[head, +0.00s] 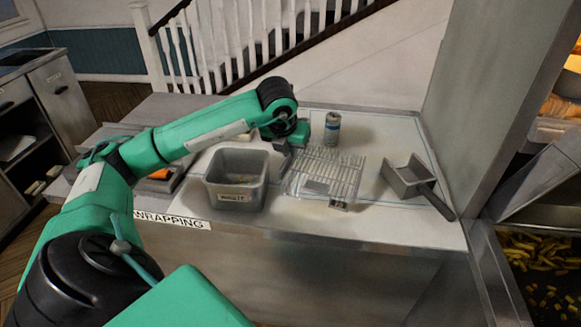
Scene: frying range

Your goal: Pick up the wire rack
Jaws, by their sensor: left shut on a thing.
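The wire rack (329,171) is a light metal grid on the white counter top, right of the grey bin. My left arm reaches in from the left. My left gripper (290,150) is at the rack's left edge, shut on it. The fingertips are small and partly hidden by the wrist, and I cannot tell whether the rack is lifted clear of the counter. My right gripper does not show.
A grey labelled bin (236,179) stands left of the rack. A can (332,128) stands behind it. A grey scoop (413,179) with a dark handle lies to the right. The counter's front right (420,228) is clear. A wall panel (483,95) rises at the right.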

